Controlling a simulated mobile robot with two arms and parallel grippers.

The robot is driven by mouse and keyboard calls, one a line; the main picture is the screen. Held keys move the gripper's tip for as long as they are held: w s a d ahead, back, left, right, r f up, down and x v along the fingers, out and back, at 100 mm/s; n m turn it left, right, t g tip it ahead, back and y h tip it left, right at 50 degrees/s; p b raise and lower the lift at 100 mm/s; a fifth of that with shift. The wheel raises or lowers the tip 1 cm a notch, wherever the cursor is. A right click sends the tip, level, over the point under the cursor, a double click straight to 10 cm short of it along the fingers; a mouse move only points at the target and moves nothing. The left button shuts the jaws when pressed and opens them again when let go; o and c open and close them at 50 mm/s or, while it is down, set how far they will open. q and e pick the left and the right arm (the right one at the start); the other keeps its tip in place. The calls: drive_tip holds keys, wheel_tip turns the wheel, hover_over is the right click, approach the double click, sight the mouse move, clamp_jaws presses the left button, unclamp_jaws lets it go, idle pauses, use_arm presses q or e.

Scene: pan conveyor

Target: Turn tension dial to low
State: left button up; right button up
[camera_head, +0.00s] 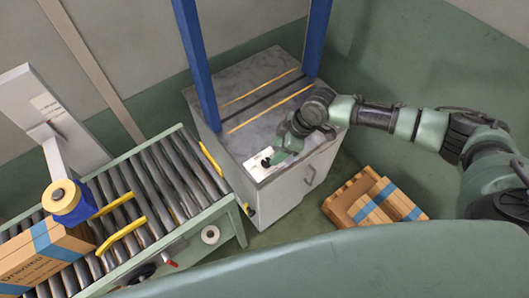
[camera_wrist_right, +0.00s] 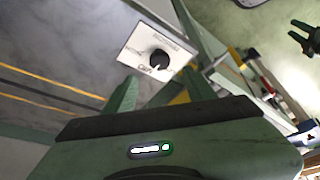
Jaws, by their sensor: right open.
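The tension dial (camera_head: 266,162) is a black round knob on a white label plate (camera_head: 256,168) at the front corner of the grey cabinet top. In the right wrist view the dial (camera_wrist_right: 157,62) sits on its plate (camera_wrist_right: 134,50), with small lettering around it. Its pointer direction is too small to tell. My right gripper (camera_head: 276,157) is over this corner, close to the dial. In its wrist view its two green fingers are spread and empty, with the dial showing beyond and between the tips. A dark two-pronged shape at the right edge may be my left gripper (camera_wrist_right: 303,38).
Blue posts (camera_head: 200,65) rise from the cabinet (camera_head: 215,95). A roller conveyor (camera_head: 165,185) with yellow guides carries a cardboard box (camera_head: 35,262) at left. A wooden pallet with a blue-taped box (camera_head: 375,203) is on the floor right of the cabinet.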

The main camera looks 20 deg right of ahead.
sight(267, 161)
drive_tip(key=p+x, duration=0.1)
drive_tip(key=x, duration=0.6)
drive_tip(key=shift+d+f, duration=0.1)
drive_tip(key=shift+f, duration=0.15)
drive_tip(key=shift+s, duration=0.1)
clamp_jaws()
